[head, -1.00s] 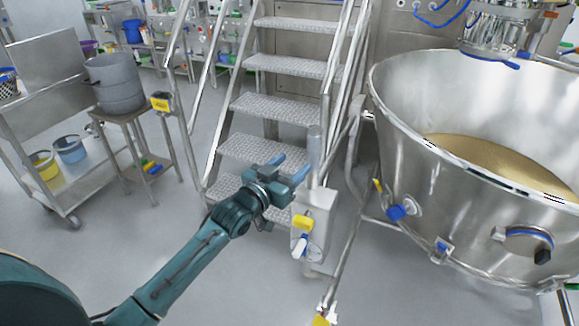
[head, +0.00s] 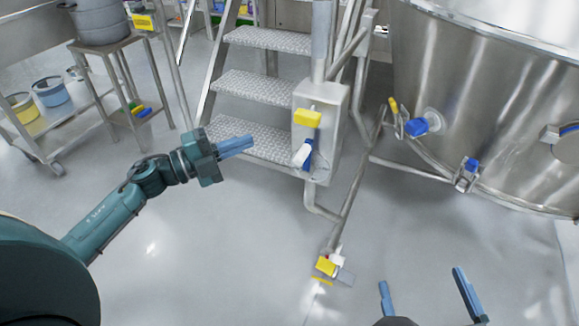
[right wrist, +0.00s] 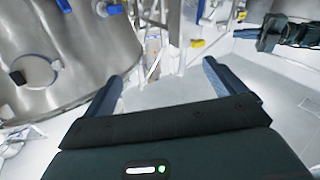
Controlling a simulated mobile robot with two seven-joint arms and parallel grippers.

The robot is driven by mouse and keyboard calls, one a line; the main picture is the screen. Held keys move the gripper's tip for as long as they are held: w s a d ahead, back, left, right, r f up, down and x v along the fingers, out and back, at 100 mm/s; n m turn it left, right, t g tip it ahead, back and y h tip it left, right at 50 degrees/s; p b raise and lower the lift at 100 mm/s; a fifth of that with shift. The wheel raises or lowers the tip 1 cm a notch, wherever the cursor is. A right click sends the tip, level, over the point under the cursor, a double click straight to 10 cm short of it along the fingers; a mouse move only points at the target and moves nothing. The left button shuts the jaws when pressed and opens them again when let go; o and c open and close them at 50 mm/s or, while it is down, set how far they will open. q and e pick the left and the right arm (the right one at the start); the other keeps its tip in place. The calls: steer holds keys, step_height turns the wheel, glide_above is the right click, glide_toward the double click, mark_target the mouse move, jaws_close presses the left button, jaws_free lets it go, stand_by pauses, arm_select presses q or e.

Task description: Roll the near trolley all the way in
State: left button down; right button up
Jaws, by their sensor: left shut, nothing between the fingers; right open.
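The near trolley shows as a tubular steel frame (head: 352,195) beside a large steel bowl (head: 450,100); I cannot tell for certain that they are one unit. A grey control box (head: 326,108) with a yellow tag and a white-and-blue handle sits on its post. A foot with a yellow tag (head: 327,265) is on the floor. My left gripper (head: 250,142) is shut and empty, left of the box and apart from it. My right gripper (head: 424,280) is open and empty, low in front of the bowl. Its fingers also show in the right wrist view (right wrist: 162,75), with the bowl (right wrist: 70,50) at left.
Metal steps (head: 262,90) stand behind the box. At the left are a small stand (head: 105,45) bearing a grey drum (head: 100,22), and a cart (head: 60,130) with yellow and blue buckets. The floor (head: 230,250) in front is clear.

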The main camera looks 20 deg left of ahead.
arm_select(q)
step_height(320, 180, down, 4)
steer(key=s+m+g+b, duration=0.1)
steer(key=m+g, duration=0.1)
steer(key=b, duration=0.1)
glide_toward(306, 135)
steer(key=d, duration=0.4)
steer(key=shift+s+f, duration=0.1)
steer(key=shift+s, duration=0.1)
steer(key=w, duration=0.1)
steer(key=w+b, duration=0.1)
steer(key=w, duration=0.1)
steer(key=shift+w+d+f, duration=0.1)
steer(key=shift+w+d, duration=0.05)
steer(key=shift+d, duration=0.1)
steer(key=shift+w+b, duration=0.35)
steer(key=shift+w, duration=0.05)
arm_select(e)
steer(key=shift+a+f+t+y, duration=0.25)
steer(key=shift+a+t+y, duration=0.15)
steer(key=shift+t+y, duration=0.15)
arm_select(q)
steer(key=shift+w, duration=0.1)
arm_select(e)
steer(key=shift+r, duration=0.1)
